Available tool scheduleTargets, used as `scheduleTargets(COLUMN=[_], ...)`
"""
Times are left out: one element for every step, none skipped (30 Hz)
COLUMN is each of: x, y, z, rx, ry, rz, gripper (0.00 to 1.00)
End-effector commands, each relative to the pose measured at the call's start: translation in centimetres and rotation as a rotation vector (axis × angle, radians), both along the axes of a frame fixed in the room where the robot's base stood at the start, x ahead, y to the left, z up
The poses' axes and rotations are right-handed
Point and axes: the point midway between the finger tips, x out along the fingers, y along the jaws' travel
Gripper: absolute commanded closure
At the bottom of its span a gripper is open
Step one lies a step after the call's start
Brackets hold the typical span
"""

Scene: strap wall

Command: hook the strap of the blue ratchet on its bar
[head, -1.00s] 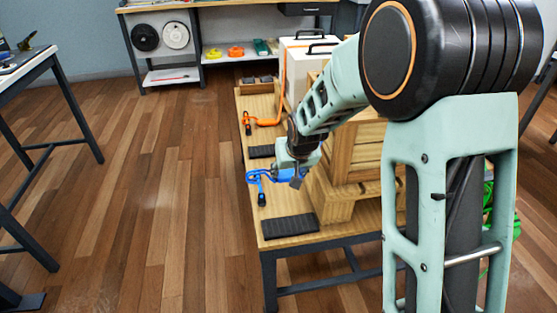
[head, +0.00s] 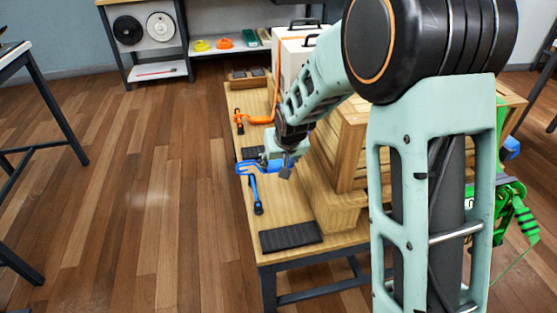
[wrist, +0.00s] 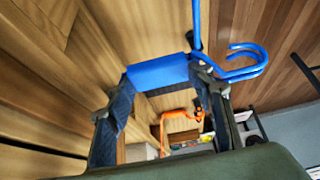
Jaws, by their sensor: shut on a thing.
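My gripper (head: 284,168) is low over the left part of the bench, beside the wooden crates. In the wrist view its two fingers (wrist: 160,95) are shut on a blue body of the blue ratchet (wrist: 158,72). An open double blue hook (wrist: 243,62) sticks out to the right of the fingers. A blue rod (wrist: 196,25) runs up from there. In the head view the blue hook (head: 247,168) points left near the bench's left edge, and a blue piece with a dark end (head: 255,195) hangs towards the near side. I cannot make out its bar or any contact with it.
Wooden crates (head: 340,165) stand close to the right of my gripper. Black pads (head: 291,237) lie on the wooden bench (head: 275,215). An orange ratchet (head: 258,119) and a white box (head: 290,65) are farther back. A green ratchet (head: 515,210) is at the right. Floor to the left is clear.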

Motion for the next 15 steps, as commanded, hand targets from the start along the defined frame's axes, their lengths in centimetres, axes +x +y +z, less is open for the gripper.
scheduleTargets(x=[0.0, 0.0, 0.0, 0.0, 0.0, 0.0, 0.0, 0.0, 0.0, 0.0, 0.0, 0.0, 0.0, 0.0, 0.0], y=[0.0, 0.0, 0.0, 0.0, 0.0, 0.0, 0.0, 0.0, 0.0, 0.0, 0.0, 0.0, 0.0, 0.0, 0.0], z=[-0.6, -0.8, -1.1, -1.3, -1.6, -1.8, -2.0, -2.2, -2.5, -2.7, -2.9, -3.2, -3.4, -3.6, -3.9], rx=[0.000, 0.000, 0.000, 0.000, 0.000, 0.000, 0.000, 0.000, 0.000, 0.000, 0.000, 0.000, 0.000, 0.000, 0.000], ry=[0.000, 0.000, -0.001, -0.001, -0.001, -0.001, -0.001, -0.001, 0.000, 0.000, 0.000, 0.000, 0.000, 0.000, -0.001], rz=[0.000, 0.000, 0.000, 0.000, 0.000, 0.000, 0.000, 0.000, 0.000, 0.000, 0.000, 0.000, 0.000, 0.000, 0.000], gripper=[0.79, 0.79, 0.79, 0.79, 0.79, 0.79, 0.79, 0.79, 0.79, 0.79, 0.79, 0.79, 0.79, 0.79, 0.79])
